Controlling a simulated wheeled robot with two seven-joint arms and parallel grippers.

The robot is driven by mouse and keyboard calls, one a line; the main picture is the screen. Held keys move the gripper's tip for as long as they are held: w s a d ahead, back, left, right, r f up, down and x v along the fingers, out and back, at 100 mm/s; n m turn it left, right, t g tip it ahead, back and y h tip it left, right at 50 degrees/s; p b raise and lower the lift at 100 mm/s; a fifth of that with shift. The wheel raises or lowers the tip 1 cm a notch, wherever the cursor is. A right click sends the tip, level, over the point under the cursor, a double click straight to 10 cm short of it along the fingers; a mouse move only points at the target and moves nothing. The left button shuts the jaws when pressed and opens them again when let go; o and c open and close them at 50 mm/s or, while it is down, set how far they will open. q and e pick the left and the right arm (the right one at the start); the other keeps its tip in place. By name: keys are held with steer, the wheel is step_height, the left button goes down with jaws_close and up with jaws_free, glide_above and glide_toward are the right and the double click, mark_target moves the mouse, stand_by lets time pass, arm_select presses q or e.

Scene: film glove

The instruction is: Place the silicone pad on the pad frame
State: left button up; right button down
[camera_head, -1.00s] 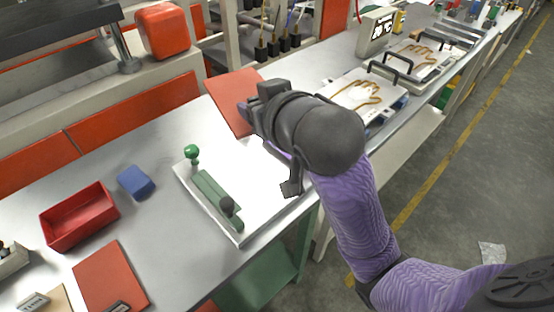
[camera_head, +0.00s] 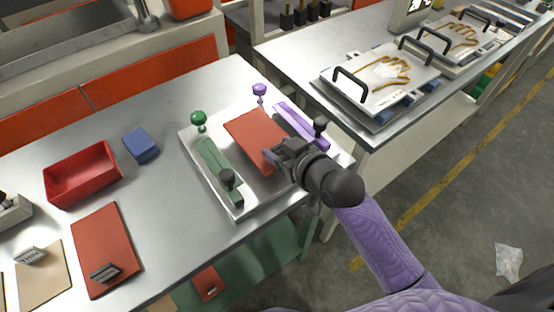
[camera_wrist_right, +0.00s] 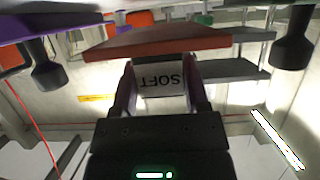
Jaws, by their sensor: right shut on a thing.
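The silicone pad is a flat red sheet (camera_head: 255,138). It is over the white pad frame (camera_head: 243,205), between a green bar (camera_head: 217,168) on the left and a purple bar (camera_head: 298,124) on the right. My right gripper (camera_head: 279,156) is shut on the pad at its near edge. In the right wrist view the pad (camera_wrist_right: 165,43) shows edge-on, and a white tag marked SOFT (camera_wrist_right: 160,80) is between the fingers. I cannot tell whether the pad touches the frame all over. My left gripper is not in view.
Green (camera_head: 198,119) and purple (camera_head: 259,90) knobs rise at the frame's far side, black knobs (camera_head: 227,178) at its near side. A red bin (camera_head: 83,172), a blue block (camera_head: 141,145) and another red pad (camera_head: 105,245) are on the left. Glove plates (camera_head: 380,75) stand on the right.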

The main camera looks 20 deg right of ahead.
step_height(320, 180, down, 3)
steer(key=shift+f+b, duration=0.2)
steer(key=shift+b, duration=0.4)
steer(key=shift+f, duration=0.15)
steer(key=shift+c, duration=0.4)
jaws_free()
